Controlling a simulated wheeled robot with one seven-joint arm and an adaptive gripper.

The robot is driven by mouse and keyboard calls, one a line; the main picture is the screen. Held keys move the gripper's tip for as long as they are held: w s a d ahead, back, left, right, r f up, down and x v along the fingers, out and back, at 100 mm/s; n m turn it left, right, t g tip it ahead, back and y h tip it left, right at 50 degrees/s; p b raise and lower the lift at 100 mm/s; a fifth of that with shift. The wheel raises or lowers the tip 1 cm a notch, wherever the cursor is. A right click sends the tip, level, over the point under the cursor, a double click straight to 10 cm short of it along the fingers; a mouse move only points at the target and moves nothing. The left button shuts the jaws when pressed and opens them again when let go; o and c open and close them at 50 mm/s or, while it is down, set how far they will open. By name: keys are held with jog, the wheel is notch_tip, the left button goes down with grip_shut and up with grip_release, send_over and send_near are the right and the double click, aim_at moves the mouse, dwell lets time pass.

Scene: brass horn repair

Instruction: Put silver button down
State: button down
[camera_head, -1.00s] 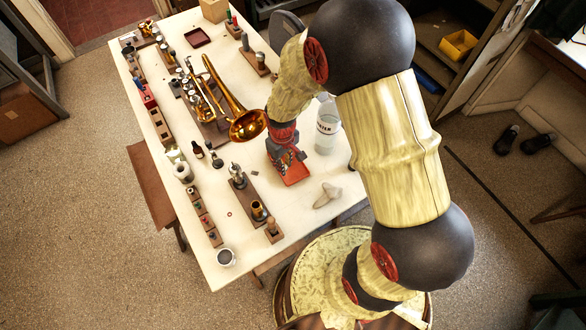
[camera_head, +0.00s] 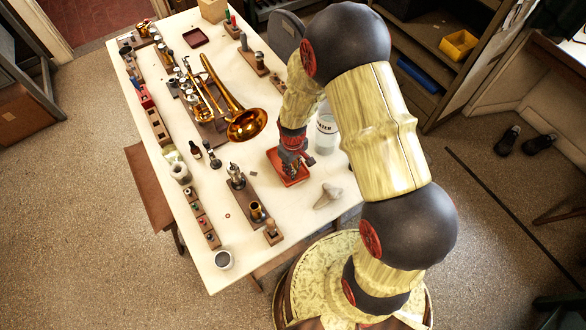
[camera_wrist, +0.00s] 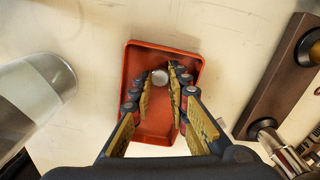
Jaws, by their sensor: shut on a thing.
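The silver button (camera_wrist: 160,75) is a small, round, pale disc, seen in the wrist view between my fingertips. My gripper (camera_wrist: 160,85) is shut on it, with a finger at either side. Both are over the red tray (camera_wrist: 137,58), towards its far end in that view. I cannot tell whether the button touches the tray floor. In the head view my gripper (camera_head: 293,170) is low over the red tray (camera_head: 278,160), and the button is hidden there.
A brass horn (camera_head: 247,124) lies behind and left. A wooden block with metal parts (camera_head: 246,190) is on the other side. A pale cloth-like piece (camera_head: 327,196) lies in front. Bare tabletop lies between.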

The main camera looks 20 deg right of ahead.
jog(key=shift+f, duration=0.15)
jog(key=c, duration=1.8)
grip_release()
jog(key=shift+o, duration=0.4)
jog(key=s+r+m+t+p, duration=0.2)
jog(key=s+r+p, duration=0.1)
jog(key=r, duration=2.7)
jog(key=s+r+m+t, duration=0.2)
jog(key=s+r+t, duration=0.1)
jog(key=s+r, duration=1.1)
jog(key=shift+m+t, duration=0.3)
